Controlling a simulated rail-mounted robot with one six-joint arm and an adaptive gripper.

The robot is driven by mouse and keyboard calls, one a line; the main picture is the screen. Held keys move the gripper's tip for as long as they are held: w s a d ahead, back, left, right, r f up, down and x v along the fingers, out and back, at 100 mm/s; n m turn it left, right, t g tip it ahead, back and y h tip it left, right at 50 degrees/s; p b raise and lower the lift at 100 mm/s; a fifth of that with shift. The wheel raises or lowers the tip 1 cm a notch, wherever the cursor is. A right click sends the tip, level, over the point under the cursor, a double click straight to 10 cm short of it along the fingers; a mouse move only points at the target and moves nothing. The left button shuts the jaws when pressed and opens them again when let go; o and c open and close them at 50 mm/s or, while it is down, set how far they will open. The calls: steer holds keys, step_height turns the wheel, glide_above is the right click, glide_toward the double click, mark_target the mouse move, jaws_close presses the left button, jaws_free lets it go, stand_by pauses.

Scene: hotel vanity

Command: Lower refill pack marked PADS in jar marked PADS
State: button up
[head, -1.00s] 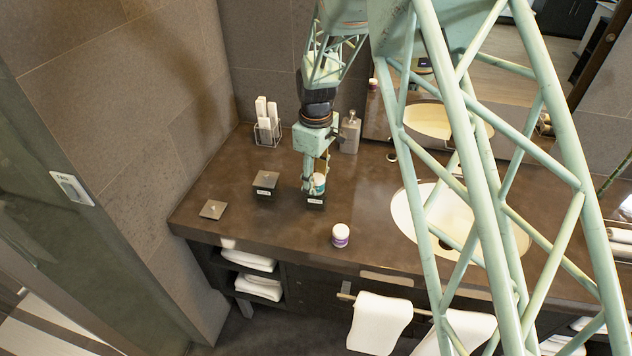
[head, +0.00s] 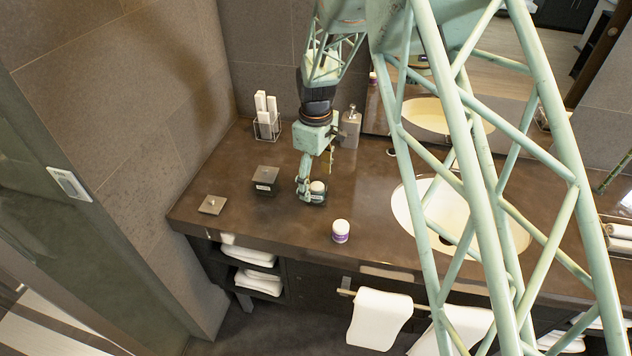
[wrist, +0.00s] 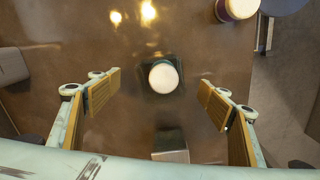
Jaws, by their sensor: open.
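A round refill pack with a white top (head: 317,187) and a teal side sits in a small dark square jar (head: 317,203). In the wrist view the white top (wrist: 163,78) is inside the jar's dark square outline (wrist: 146,88). My gripper (head: 311,188) is open. In the wrist view its fingers (wrist: 160,97) are spread on both sides, clear of the pack. I cannot read PADS on the pack or jar; my gripper partly hides the jar.
A lidded dark jar (head: 265,180) with a white label stands to the left. A loose square lid (head: 212,204) lies near the counter's left end. A purple-and-white pack (head: 341,232) stands near the front edge. A soap dispenser (head: 350,127) and basin (head: 440,215) are nearby.

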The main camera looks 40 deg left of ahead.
mark_target(316, 184)
steer(key=shift+r, duration=0.15)
step_height(316, 184, up, 12)
steer(key=shift+f, duration=0.25)
stand_by(0.4)
stand_by(0.8)
